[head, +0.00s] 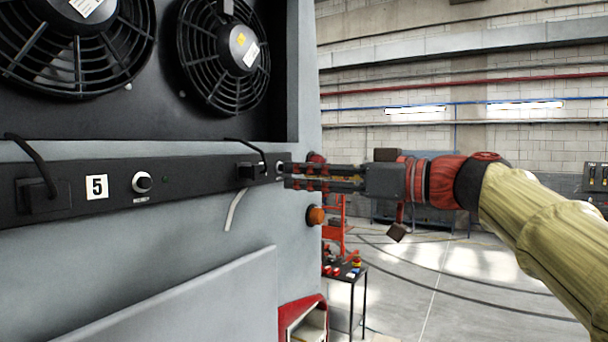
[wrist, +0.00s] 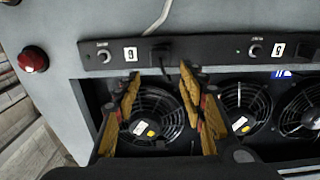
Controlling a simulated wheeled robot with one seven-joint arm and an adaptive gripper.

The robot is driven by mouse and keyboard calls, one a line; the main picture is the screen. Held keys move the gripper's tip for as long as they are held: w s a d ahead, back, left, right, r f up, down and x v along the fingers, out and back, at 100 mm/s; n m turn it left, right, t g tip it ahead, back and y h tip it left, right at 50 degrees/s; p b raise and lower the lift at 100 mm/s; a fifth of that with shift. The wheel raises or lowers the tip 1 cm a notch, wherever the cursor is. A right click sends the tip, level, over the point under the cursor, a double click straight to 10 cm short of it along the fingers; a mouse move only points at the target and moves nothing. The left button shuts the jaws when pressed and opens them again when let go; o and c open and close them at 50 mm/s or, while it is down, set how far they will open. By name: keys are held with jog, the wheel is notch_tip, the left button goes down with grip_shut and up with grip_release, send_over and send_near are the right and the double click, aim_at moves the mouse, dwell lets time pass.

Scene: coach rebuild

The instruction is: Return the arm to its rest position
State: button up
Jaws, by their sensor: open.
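My gripper (head: 290,177) reaches in from the right in the head view, its fingers pointing left at the right end of the black control strip (head: 60,190). In the wrist view my gripper (wrist: 158,72) shows two yellow-and-black fingers spread apart with nothing between them. The fingertips are close to the strip (wrist: 220,50), near a black plug (wrist: 160,52). I cannot tell whether they touch it. My arm (head: 545,215), in a pale yellow sleeve, stretches out to the right.
The grey cabinet (head: 150,270) fills the left, with fans (head: 225,55) above the strip. An orange-red button (head: 316,215) sits on its edge. A red box (head: 303,320) is below. A small table (head: 345,272) stands behind. Open floor (head: 450,290) lies to the right.

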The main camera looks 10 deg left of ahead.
jog(key=d+f+m+h+b, duration=0.1)
jog(key=d+f+m+h, duration=0.15)
jog(key=f, duration=0.65)
jog(key=d+f+m+h, duration=0.2)
jog(key=f+m, duration=0.2)
jog(key=f, duration=0.5)
jog(key=d+f+m+h+b, duration=0.1)
jog(key=d+f+m+h, duration=0.2)
jog(key=f, duration=0.6)
jog(key=s+d+f+m+h+b, duration=0.1)
jog(key=s+d+f+h+b, duration=0.2)
jog(key=f, duration=1.1)
jog(key=s+d+f+m+h+b, duration=0.1)
jog(key=s+d+f+h+b, duration=0.2)
jog(key=s+d+f+b, duration=0.7)
jog(key=s+d+f+m+g+h+b, duration=0.1)
jog(key=s+d+f+b, duration=0.5)
jog(key=s+f, duration=0.7)
notch_tip(320, 180, down, 7)
jog(key=shift+s+d+r+m+h+b, duration=0.1)
jog(key=shift+s+d+m+h+b, duration=0.35)
jog(key=shift+h, duration=0.6)
jog(key=shift+w+a, duration=0.1)
jog(key=shift+w, duration=0.1)
